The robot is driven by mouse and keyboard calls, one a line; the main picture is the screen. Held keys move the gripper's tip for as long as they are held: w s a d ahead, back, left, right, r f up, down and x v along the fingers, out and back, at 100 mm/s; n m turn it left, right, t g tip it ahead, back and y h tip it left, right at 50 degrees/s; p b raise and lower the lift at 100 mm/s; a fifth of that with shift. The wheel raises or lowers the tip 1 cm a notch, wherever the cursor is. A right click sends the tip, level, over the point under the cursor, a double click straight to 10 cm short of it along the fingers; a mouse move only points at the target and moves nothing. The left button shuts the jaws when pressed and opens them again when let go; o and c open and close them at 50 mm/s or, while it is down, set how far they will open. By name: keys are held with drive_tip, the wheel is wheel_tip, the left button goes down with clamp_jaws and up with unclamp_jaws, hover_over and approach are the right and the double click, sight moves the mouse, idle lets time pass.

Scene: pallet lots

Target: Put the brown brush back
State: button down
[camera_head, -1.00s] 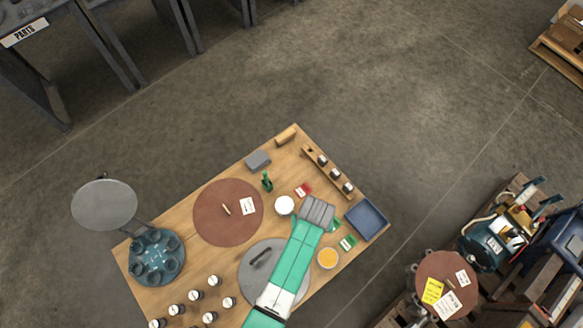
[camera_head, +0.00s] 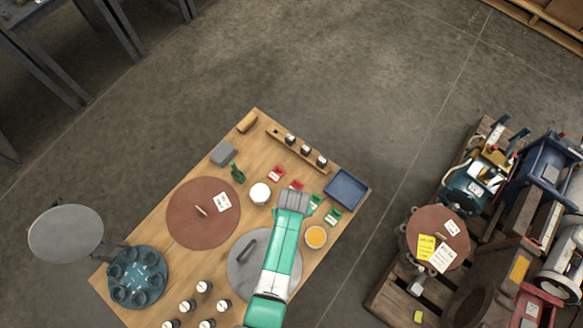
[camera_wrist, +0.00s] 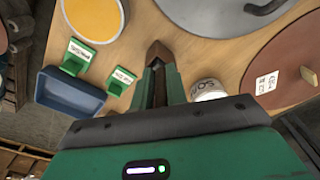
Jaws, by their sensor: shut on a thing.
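My gripper (camera_wrist: 157,88) is shut on a brown, pointed piece (camera_wrist: 158,54), which I take to be the brown brush. Only its brown end shows beyond the fingertips in the wrist view; the rest is hidden between the fingers. In the head view my gripper (camera_head: 293,202) is over the wooden table, between the white pot (camera_head: 260,193) and the green cards (camera_head: 333,216). The held piece is hidden there. The white pot also shows right of the fingers in the wrist view (camera_wrist: 209,88).
A blue tray (camera_head: 346,187), an orange-filled dish (camera_head: 316,237) and red cards (camera_head: 276,174) are close by. A wooden rack (camera_head: 270,134) with dark-topped pieces and a tan block (camera_head: 247,122) are at the far edge. A brown disc (camera_head: 190,235) and grey disc (camera_head: 238,275) lie nearer.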

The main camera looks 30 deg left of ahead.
drive_tip(key=shift+f, duration=0.2)
drive_tip(key=c, duration=1.4)
unclamp_jaws()
drive_tip(key=shift+r, duration=0.1)
drive_tip(key=r+p, duration=0.2)
drive_tip(key=r, duration=0.2)
drive_tip(key=r+p, duration=0.2)
drive_tip(key=r, duration=0.2)
drive_tip(key=r+p, duration=0.2)
drive_tip(key=r, duration=0.2)
drive_tip(key=shift+s+d+r, duration=0.15)
drive_tip(key=shift+s+d, duration=0.1)
drive_tip(key=shift+s, duration=0.05)
